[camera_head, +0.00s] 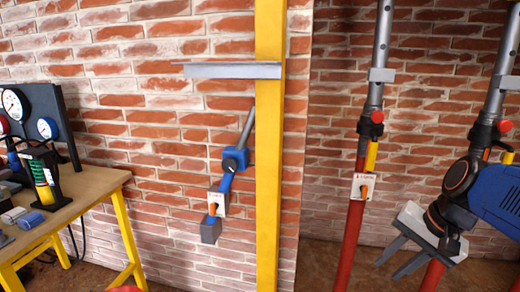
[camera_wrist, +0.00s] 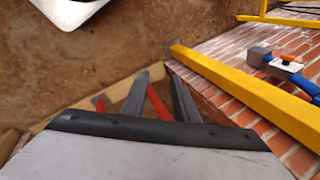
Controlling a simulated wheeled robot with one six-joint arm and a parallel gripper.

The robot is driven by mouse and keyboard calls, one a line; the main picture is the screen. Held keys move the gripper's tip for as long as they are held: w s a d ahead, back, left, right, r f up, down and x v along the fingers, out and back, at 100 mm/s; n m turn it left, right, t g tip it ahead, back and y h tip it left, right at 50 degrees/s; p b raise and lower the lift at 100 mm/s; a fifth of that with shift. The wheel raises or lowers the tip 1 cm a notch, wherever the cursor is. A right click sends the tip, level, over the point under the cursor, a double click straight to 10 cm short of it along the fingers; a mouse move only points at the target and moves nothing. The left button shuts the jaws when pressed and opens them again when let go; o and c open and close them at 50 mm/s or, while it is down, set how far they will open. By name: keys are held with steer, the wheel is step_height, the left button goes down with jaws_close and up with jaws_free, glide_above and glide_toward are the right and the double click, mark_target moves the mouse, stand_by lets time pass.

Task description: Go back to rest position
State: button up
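My gripper (camera_head: 389,268) is at the right of the head view, attached to my blue and black arm, with its fingers pointing down and left. In the wrist view my gripper (camera_wrist: 159,77) shows two grey fingers spread apart with nothing held between them. A red pole (camera_wrist: 157,103) shows in the gap, apparently beyond the fingers. In the head view the gripper is in front of the brick wall, to the right of a red and grey pole (camera_head: 352,225) with a small white label.
A yellow post (camera_head: 269,150) stands against the brick wall (camera_head: 150,100) with a grey bracket (camera_head: 230,70). A blue and grey device (camera_head: 234,160) hangs left of it. A wooden table (camera_head: 75,205) with gauges (camera_head: 14,104) stands at left. A white object (camera_wrist: 68,10) lies over brown floor.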

steer(key=s+a+f+n+t+h, duration=0.1)
steer(key=s+f+n+h, duration=0.2)
steer(key=s+n, duration=0.3)
steer(key=shift+s+f+n+t, duration=0.3)
steer(key=shift+s+f+n, duration=0.1)
steer(key=shift+n, duration=0.8)
steer(key=shift+o, duration=0.5)
steer(key=shift+a, duration=0.15)
stand_by(2.0)
